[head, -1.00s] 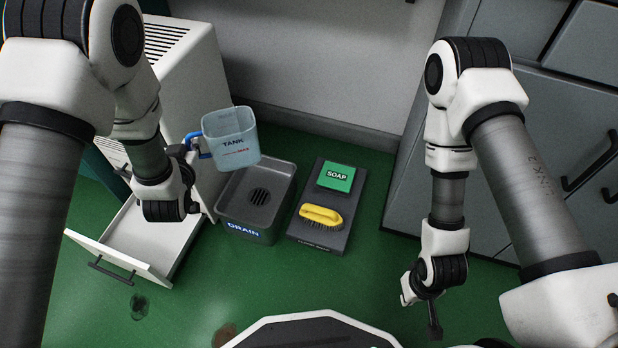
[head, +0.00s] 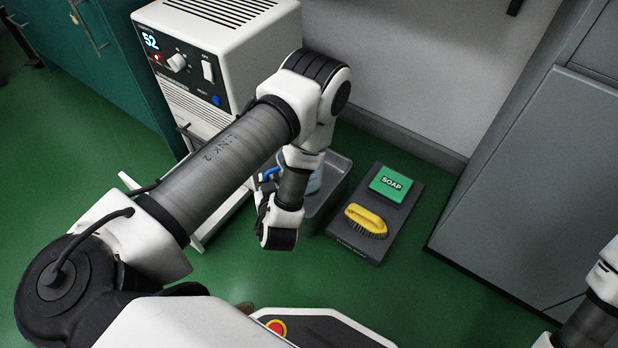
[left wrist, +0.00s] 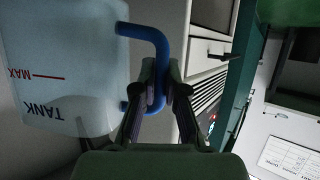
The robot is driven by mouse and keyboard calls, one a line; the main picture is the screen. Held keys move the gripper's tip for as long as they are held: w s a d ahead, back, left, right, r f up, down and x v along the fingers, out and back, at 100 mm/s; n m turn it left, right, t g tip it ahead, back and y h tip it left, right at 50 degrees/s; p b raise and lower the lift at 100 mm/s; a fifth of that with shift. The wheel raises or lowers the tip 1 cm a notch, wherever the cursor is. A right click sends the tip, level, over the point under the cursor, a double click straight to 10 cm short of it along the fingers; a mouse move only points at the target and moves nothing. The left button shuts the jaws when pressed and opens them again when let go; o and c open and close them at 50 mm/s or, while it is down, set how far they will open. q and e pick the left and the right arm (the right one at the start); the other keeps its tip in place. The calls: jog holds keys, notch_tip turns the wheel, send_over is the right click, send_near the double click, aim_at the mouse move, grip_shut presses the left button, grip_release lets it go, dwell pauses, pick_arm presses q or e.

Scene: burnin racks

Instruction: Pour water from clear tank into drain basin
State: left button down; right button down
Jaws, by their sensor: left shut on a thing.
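The clear bluish tank (head: 314,182) is mostly hidden behind my left arm in the head view, at the drain basin. It is large at the left of the left wrist view (left wrist: 70,65), with TANK and a red MAX line reading upside down. Its blue handle (left wrist: 160,60) lies between my left fingers. My left gripper (left wrist: 160,78) is shut on that handle; it also shows in the head view (head: 264,187). The grey drain basin (head: 340,168) stands on the floor, partly covered by my arm and the tank. Any water is not clear to see. My right gripper is out of view.
A white appliance (head: 255,38) with a lit display stands behind my left arm. Its open drawer (head: 205,228) is partly hidden. Right of the basin, a dark tray (head: 378,248) bears green soap (head: 392,184) and a yellow brush (head: 366,220). Grey cabinets (head: 540,180) stand at right.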

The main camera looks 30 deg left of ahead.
pick_arm(q)
jog(key=s+a+f+n+g+y+b, duration=0.1)
jog(key=s+a+f+n+g+y, duration=0.1)
jog(key=s+a, duration=0.3)
jog(key=s+f, duration=0.1)
jog(key=s, duration=0.2)
jog(key=shift+s+a+f+n+g, duration=0.25)
jog(key=shift+s+f+n+g, duration=0.05)
jog(key=shift+f+n, duration=0.1)
